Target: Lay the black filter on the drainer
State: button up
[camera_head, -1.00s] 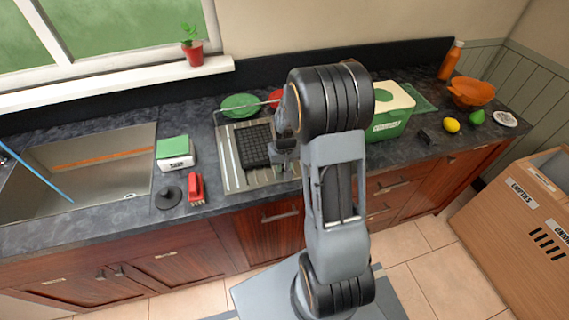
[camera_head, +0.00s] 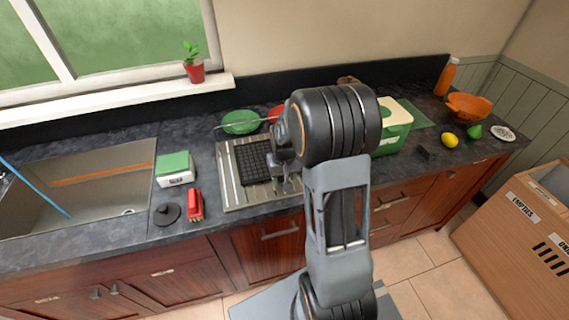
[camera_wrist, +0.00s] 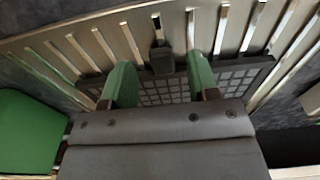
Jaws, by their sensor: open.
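The black filter (camera_head: 256,162), a dark gridded rectangle, lies on the metal drainer (camera_head: 229,181). It looks flat on the ribs. In the wrist view the filter (camera_wrist: 245,76) shows its grid and a small dark tab, with the drainer's bright slats (camera_wrist: 92,48) beyond it. My gripper (camera_head: 284,184) is at the filter's right front side. In the wrist view my gripper's green fingertips (camera_wrist: 162,82) are spread apart, one on either side of the tab, over the filter. Nothing is clamped between them. The gripper's body hides the filter's near part.
The sink (camera_head: 85,180) lies to the left, with a green-topped white box (camera_head: 175,168) and a red brush-like item (camera_head: 195,205) between. A green bowl (camera_head: 240,121) stands behind the drainer. A green-and-white container (camera_head: 396,125) stands right of my arm.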

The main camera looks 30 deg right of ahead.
notch_tip(320, 180, up, 9)
jog(key=s+a+r+n+t, duration=0.1)
jog(key=s+a+r+t, duration=0.1)
jog(key=s+a, duration=0.3)
jog(key=s+a+r+n+t, duration=0.1)
jog(key=s+a+r+t, duration=0.1)
jog(key=s+a+r, duration=0.3)
jog(key=s, duration=0.4)
jog(key=shift+s+r+b, duration=0.25)
jog(key=shift+s+b, duration=0.1)
jog(key=shift+b, duration=0.05)
